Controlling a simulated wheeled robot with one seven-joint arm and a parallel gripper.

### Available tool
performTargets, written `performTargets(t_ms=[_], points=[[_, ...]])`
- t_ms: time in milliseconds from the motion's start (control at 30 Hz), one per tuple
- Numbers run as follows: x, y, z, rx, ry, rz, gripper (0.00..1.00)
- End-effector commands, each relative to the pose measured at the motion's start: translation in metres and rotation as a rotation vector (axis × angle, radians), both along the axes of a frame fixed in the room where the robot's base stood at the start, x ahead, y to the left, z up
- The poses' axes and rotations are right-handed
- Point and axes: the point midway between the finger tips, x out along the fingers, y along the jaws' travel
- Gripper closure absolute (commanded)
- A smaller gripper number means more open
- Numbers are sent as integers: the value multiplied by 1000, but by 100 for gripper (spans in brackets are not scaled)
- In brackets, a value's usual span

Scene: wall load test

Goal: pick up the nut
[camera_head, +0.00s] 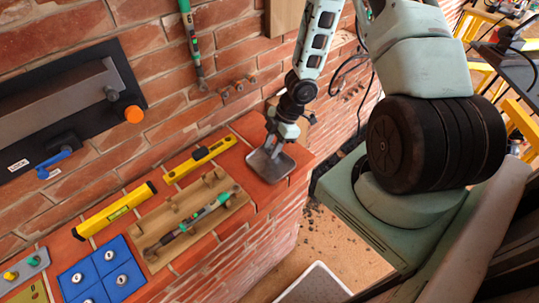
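My gripper (276,142) points down at the right end of the brick ledge, at a small grey metal tray (286,167). Its fingers are small and partly merge with the tray's far side, so I cannot tell whether they are open or shut. I cannot make out a nut in or beside the tray. A blue panel (69,281) at the lower left carries several small round metal pieces (122,279); I cannot tell whether any of these is a nut.
On the brick ledge are a wooden tray (152,219) holding a green-handled tool (190,221) and two yellow levels (115,210) (200,158). A black panel with an orange knob (134,114) is on the wall. The ledge drops off at its front edge.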

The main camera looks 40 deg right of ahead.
Motion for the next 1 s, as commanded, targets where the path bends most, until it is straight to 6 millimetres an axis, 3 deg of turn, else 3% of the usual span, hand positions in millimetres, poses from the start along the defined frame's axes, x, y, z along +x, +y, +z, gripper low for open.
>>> performTargets(t_ms=[233,333,367,667,767,1000], points=[[0,0,0,0,0,0,70],[0,0,0,0,0,0,98],[0,0,0,0,0,0,100],[0,0,3,0,-1,1,100],[1,0,15,-1,-2,0,100],[1,0,64,-3,-3,4,100]])
